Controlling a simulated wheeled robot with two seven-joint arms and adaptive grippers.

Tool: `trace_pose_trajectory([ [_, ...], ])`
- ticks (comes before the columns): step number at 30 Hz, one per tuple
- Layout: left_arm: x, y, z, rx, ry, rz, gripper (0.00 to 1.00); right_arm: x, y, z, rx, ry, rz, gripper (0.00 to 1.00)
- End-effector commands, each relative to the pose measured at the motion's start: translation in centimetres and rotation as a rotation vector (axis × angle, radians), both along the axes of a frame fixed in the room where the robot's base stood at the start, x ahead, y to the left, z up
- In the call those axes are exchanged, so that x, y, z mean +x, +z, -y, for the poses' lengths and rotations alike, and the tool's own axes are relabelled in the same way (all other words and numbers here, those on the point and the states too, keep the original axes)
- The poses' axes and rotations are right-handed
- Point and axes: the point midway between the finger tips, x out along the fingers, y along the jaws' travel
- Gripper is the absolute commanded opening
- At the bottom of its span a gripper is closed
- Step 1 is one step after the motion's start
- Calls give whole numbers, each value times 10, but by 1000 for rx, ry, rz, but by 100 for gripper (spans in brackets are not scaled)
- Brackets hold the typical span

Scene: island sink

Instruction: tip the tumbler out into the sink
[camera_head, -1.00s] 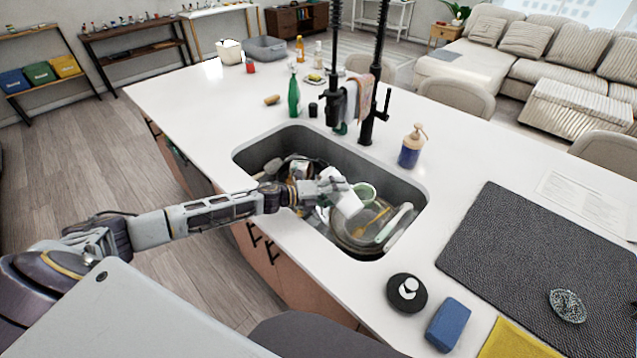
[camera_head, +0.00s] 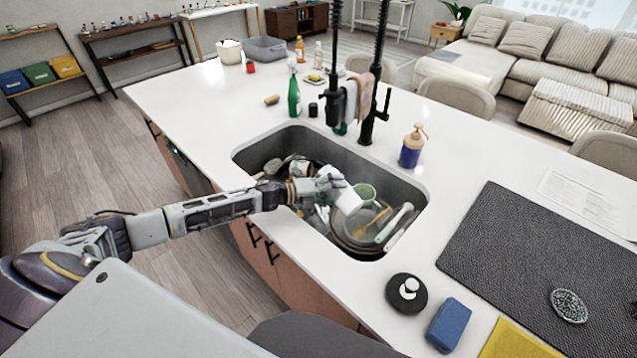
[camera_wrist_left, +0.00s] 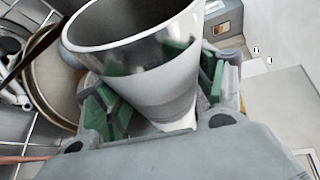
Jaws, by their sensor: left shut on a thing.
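The tumbler (camera_head: 347,201) looks whitish and tilted in the head view, over the dishes in the sink (camera_head: 398,176). My left gripper (camera_head: 327,184) is shut on it and reaches in over the sink's near side. In the left wrist view, the tumbler (camera_wrist_left: 150,88) is smooth grey with a pale base. It sits between the green-padded fingers of my left gripper (camera_wrist_left: 155,92), with its wide mouth toward the top left. The bottom of its inside is hidden, so I cannot tell whether anything is in it. My right gripper is out of view.
A black round object (camera_head: 407,294) and blue sponge (camera_head: 448,325) lie at the front right.

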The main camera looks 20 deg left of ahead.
Motion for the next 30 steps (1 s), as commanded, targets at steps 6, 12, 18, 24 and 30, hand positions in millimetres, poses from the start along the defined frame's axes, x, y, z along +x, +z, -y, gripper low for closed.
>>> trace_pose_trajectory([
  [6, 1, 2, -1, -13, -1, -4, 37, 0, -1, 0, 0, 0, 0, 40],
  [12, 2, 3, -2, -24, -1, -10, 37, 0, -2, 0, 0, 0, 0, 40],
  [18, 2, 4, -3, -35, -1, -15, 37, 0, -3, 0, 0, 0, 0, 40],
  [24, 3, 5, -5, -46, 0, -21, 37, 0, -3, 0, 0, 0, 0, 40],
  [30, 3, 6, -6, -57, 0, -26, 37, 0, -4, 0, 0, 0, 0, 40],
])
